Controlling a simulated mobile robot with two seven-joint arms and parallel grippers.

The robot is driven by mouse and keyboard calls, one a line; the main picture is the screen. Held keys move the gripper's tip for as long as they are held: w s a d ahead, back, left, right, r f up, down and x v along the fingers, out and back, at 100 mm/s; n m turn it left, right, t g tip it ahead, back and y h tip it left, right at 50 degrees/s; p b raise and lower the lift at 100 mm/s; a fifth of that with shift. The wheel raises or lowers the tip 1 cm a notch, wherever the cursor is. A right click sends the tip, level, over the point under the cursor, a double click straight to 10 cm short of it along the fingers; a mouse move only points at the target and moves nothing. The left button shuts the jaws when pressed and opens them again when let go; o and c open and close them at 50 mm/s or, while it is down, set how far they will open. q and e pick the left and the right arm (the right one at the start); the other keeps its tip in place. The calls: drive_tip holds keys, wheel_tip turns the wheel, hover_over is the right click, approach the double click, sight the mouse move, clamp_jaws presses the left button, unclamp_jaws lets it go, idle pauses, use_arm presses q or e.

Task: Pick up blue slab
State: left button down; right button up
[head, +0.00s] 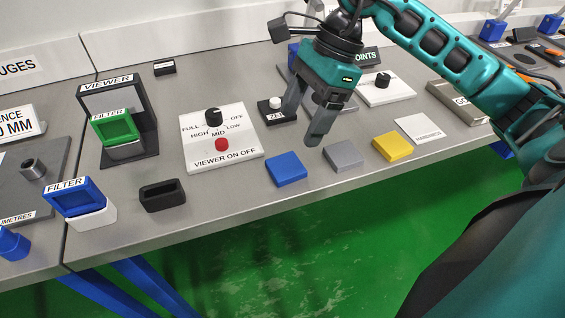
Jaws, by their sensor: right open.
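The blue slab (286,169) lies flat on the grey bench near its front edge. My right gripper (301,131) is open and empty, pointing down above the bench, behind and slightly right of the blue slab. Its fingers are apart, one near the small black block with a white knob (275,104), the other behind the grey slab (343,155). No contact with the blue slab shows. My left gripper is not in view.
A yellow slab (393,146) lies right of the grey slab. A white control panel (220,137) with a black knob and red button sits left. A black open holder (162,195) and a blue filter frame (80,197) stand farther left. The bench's front edge is close.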

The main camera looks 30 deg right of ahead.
sight(283, 166)
drive_tip(key=x, duration=0.3)
drive_tip(key=shift+a+f, duration=0.2)
drive_tip(key=shift+f, duration=0.15)
drive_tip(key=shift+d+x, duration=0.1)
drive_tip(key=shift+x, duration=1.25)
drive_tip(key=shift+d+x, duration=0.15)
drive_tip(key=shift+x, duration=1.2)
drive_tip(key=shift+s+f, duration=0.1)
drive_tip(key=shift+c, duration=0.2)
drive_tip(key=c, duration=0.8)
